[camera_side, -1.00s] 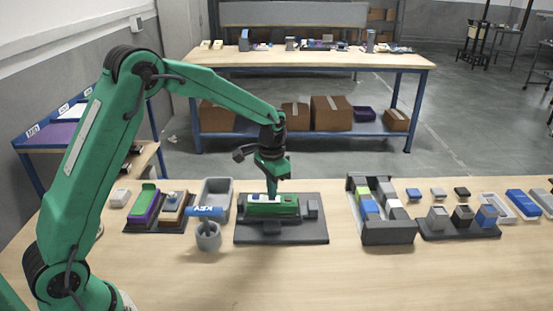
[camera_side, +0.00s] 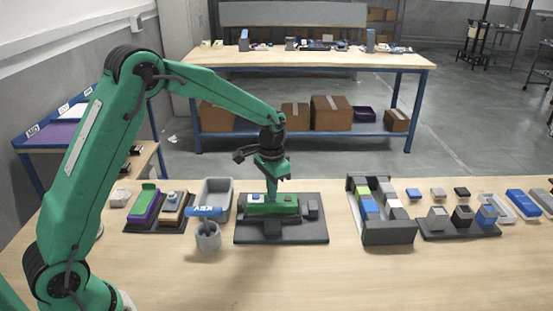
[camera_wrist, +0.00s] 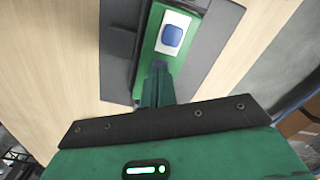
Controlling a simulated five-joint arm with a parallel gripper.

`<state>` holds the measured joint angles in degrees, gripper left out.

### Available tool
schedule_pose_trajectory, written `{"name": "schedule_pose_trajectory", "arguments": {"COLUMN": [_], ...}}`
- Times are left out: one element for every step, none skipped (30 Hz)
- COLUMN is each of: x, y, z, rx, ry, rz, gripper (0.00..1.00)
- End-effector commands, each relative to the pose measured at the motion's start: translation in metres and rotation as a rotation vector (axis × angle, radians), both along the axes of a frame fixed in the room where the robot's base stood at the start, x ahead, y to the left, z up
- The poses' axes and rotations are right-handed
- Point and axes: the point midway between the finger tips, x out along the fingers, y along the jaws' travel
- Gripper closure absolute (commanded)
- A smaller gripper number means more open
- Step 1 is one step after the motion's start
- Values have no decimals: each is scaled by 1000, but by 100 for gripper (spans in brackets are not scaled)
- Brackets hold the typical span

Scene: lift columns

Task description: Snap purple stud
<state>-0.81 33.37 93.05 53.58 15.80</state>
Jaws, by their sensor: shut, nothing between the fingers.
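A green block (camera_side: 272,209) sits on a dark grey base plate (camera_side: 315,232) in the side view. In the wrist view the green block (camera_wrist: 184,68) carries a white plate with a blue button (camera_wrist: 172,36). A small purple piece, which looks like the purple stud (camera_wrist: 160,65), shows right at my fingertips, mostly hidden by them. My gripper (camera_side: 271,199) is shut and empty, pointing down onto the middle of the block's top. I cannot tell whether the tips touch the stud or how deep it sits.
A grey cup (camera_side: 207,237) with a blue KEY tag (camera_side: 205,211) and a grey bin (camera_side: 216,190) stand just left. A purple-and-green block (camera_side: 145,204) is farther left. A dark rack with coloured blocks (camera_side: 388,232) stands right. The table front is clear.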

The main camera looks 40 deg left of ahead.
Motion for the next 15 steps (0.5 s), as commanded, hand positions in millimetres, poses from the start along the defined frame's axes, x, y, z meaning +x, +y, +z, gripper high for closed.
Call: {"name": "schedule_pose_trajectory", "arguments": {"x": [0,0,0,0,0,0,0,0,0,0,0,0,0,0,0], "y": [0,0,0,0,0,0,0,0,0,0,0,0,0,0,0], "z": [0,0,0,0,0,0,0,0,0,0,1,1,2,3,4], "rx": [0,0,0,0,0,0,0,0,0,0,0,0,0,0,0], "ry": [0,0,0,0,0,0,0,0,0,0,0,-1,-1,-1,-1], "rz": [0,0,0,0,0,0,0,0,0,0,0,0,0,0,0], "gripper": [100,100,100,100,100,100,100,100,100,100,100,100,100,100,100]}}
